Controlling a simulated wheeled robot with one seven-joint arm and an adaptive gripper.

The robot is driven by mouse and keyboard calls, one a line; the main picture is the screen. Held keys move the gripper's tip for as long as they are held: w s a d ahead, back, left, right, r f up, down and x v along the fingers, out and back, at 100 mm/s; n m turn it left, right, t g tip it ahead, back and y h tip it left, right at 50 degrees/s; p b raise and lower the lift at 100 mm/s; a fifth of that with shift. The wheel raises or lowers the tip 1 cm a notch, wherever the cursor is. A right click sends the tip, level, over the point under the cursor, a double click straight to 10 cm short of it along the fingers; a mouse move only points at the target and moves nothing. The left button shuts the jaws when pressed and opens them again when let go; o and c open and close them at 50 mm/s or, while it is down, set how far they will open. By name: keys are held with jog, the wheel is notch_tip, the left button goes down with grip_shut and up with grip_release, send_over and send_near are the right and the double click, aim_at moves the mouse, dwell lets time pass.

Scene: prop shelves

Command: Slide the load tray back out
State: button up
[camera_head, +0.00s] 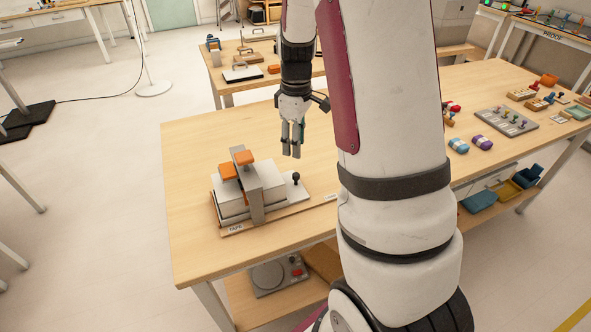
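A pale device (235,195) stands on the near wooden table, with a grey bridge (252,193) over its middle and orange blocks (243,158) on top. A flat light plate with an upright black knob (296,179) sticks out at its right side; this looks like the load tray (296,193). My gripper (292,152) points down just above and behind the knob, apart from it. Its fingers look close together, but their opening is not clear at this angle. No held object shows. The inside of the device is hidden.
A label strip reading TAPE (235,229) runs along the device's front. Yarn-like rolls (482,142) and a grey peg board (505,121) lie at the right. My arm hides the table's middle. The tabletop left of the device is clear.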

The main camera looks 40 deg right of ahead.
aim_at(296, 174)
notch_tip(296, 174, down, 10)
jog(key=shift+f, duration=0.2)
jog(key=shift+c, duration=0.6)
grip_shut()
